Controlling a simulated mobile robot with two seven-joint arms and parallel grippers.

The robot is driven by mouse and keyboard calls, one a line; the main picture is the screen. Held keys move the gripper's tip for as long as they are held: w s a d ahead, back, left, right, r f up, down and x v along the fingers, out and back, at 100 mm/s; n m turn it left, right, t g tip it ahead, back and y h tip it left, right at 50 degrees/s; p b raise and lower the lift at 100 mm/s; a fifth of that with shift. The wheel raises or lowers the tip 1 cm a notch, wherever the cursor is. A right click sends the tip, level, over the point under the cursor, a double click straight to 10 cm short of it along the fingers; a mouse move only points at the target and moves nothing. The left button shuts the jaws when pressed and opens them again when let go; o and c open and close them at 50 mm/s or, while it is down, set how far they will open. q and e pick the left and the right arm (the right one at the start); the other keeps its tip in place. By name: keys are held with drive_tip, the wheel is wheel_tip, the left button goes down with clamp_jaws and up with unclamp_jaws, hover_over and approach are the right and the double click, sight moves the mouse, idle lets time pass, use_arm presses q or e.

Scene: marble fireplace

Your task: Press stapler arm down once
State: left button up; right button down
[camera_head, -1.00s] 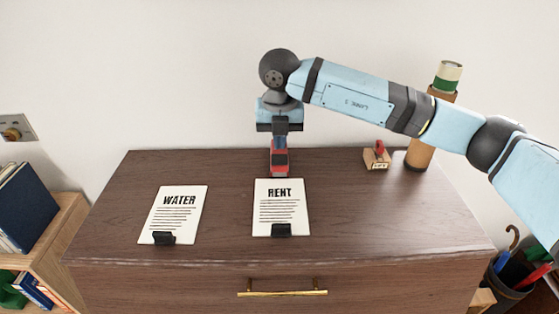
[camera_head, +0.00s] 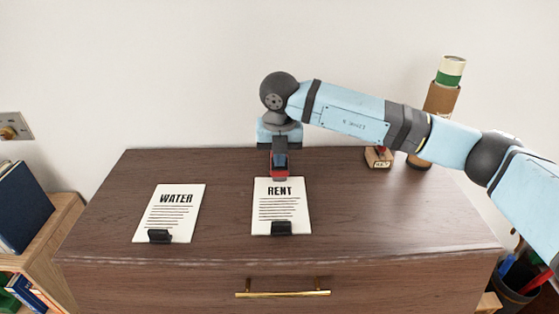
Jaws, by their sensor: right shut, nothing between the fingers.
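The red and dark stapler (camera_head: 279,174) is on the brown dresser top, at the upper edge of the RENT paper (camera_head: 281,207). My right gripper (camera_head: 280,157) points straight down over the stapler, shut and empty. Its fingertips appear to be at the stapler's top, but I cannot tell if they touch it. The gripper and wrist hide the far part of the stapler. My left gripper is not in view.
A WATER paper (camera_head: 171,213) with a black clip lies to the left. A small wooden stamp holder (camera_head: 379,160) and a cardboard tube (camera_head: 438,105) stand at the back right, partly behind my arm. The dresser's left back is clear.

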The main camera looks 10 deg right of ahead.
drive_tip(key=shift+f+p, duration=0.2)
drive_tip(key=shift+p, duration=0.1)
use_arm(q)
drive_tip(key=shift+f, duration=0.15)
use_arm(e)
drive_tip(key=shift+s+a+r, duration=0.15)
drive_tip(key=shift+s+r, duration=0.1)
drive_tip(key=shift+s, duration=0.5)
drive_tip(key=shift+s+a+r, duration=0.1)
drive_tip(key=shift+s+r, duration=0.15)
drive_tip(key=shift+s, duration=0.45)
drive_tip(key=shift+r, duration=0.45)
use_arm(q)
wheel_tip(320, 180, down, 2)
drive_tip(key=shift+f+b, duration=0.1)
drive_tip(key=shift+b, duration=0.85)
use_arm(e)
wheel_tip(320, 180, up, 13)
drive_tip(key=s, duration=0.1)
drive_tip(key=shift+s+a, duration=0.15)
drive_tip(key=shift+s, duration=0.05)
drive_tip(key=shift+f, duration=0.1)
